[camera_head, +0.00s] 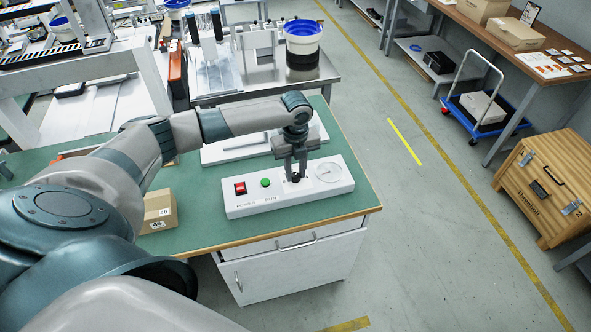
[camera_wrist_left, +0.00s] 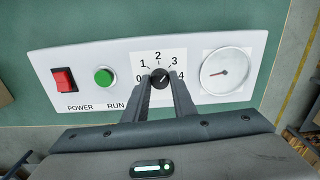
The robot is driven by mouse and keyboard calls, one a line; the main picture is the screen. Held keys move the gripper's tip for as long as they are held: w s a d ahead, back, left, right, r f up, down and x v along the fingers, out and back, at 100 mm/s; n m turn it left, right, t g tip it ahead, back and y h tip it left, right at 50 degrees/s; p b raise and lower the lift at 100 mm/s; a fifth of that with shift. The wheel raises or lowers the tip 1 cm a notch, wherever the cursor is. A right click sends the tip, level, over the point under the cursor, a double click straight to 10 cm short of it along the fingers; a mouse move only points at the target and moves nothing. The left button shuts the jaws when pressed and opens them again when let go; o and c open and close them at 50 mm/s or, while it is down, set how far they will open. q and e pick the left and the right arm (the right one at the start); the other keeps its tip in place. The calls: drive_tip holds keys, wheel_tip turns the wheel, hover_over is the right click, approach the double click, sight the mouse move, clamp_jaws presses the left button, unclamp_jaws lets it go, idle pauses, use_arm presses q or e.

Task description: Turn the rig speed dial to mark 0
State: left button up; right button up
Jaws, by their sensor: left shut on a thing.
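The control panel (camera_head: 238,203) is a white box on the green table, and it also shows in the left wrist view (camera_wrist_left: 45,58). The speed dial (camera_wrist_left: 159,77) is a small black knob with marks 0 to 4 around it, 0 at left, 2 at top and 4 at right. A small pale line on the knob seems to point up and right, but its exact mark is hard to tell. My left gripper (camera_head: 295,176) points down at the panel, its fingers on both sides of the dial and shut on it. My right gripper is out of view.
A red power switch (camera_wrist_left: 64,80), a green run button (camera_wrist_left: 104,77) and a round gauge (camera_wrist_left: 226,71) sit on the same panel, close to the dial. A cardboard box (camera_head: 160,211) stands left of the panel.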

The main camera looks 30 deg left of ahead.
use_arm(q)
drive_tip(key=n+p, duration=0.3)
drive_tip(key=shift+r+n, duration=0.25)
drive_tip(key=shift+n, duration=0.05)
drive_tip(key=n+p, duration=0.3)
drive_tip(key=shift+n+p, duration=0.3)
drive_tip(key=n+p, duration=0.3)
drive_tip(key=n, duration=0.1)
drive_tip(key=n+p, duration=0.3)
drive_tip(key=n, duration=0.1)
drive_tip(key=shift+f+n+p, duration=0.1)
drive_tip(key=shift+n+p, duration=0.25)
drive_tip(key=shift+n, duration=0.65)
drive_tip(key=n, duration=0.2)
drive_tip(key=shift+f+n, duration=0.1)
drive_tip(key=shift+n, duration=0.2)
drive_tip(key=n, duration=0.4)
drive_tip(key=shift+n, duration=1.3)
